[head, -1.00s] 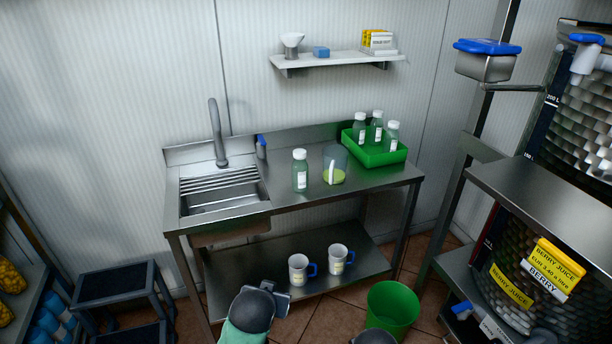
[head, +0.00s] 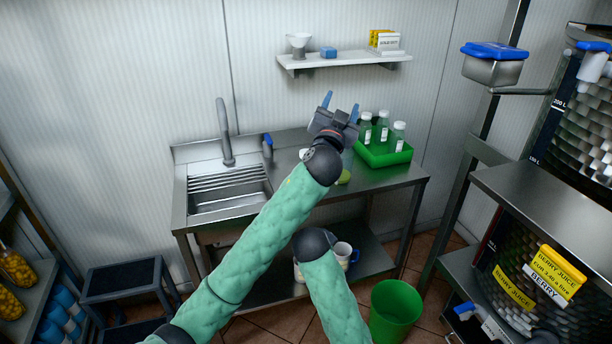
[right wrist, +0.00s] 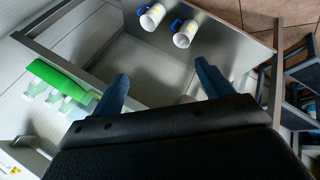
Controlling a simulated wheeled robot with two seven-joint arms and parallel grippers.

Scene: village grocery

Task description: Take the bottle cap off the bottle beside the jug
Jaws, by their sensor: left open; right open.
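The bottle beside the jug is almost wholly hidden behind my left arm in the head view; only a bit of its white cap (head: 303,153) shows. The jug (head: 347,163), with yellow-green liquid (head: 344,178), is partly covered by the same arm. My left gripper (head: 341,105) is open and empty, its blue fingers pointing up above the table, above and to the right of the cap. My right gripper (right wrist: 162,78) is open in the right wrist view, with nothing visible between its fingers. In the head view its hand is hidden.
A green crate (head: 383,158) with several capped bottles stands at the right of the steel table (head: 405,178). The sink (head: 228,196) and tap (head: 226,135) are at the left. Mugs (right wrist: 185,34) stand on the lower shelf. A green bin (head: 394,308) stands on the floor.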

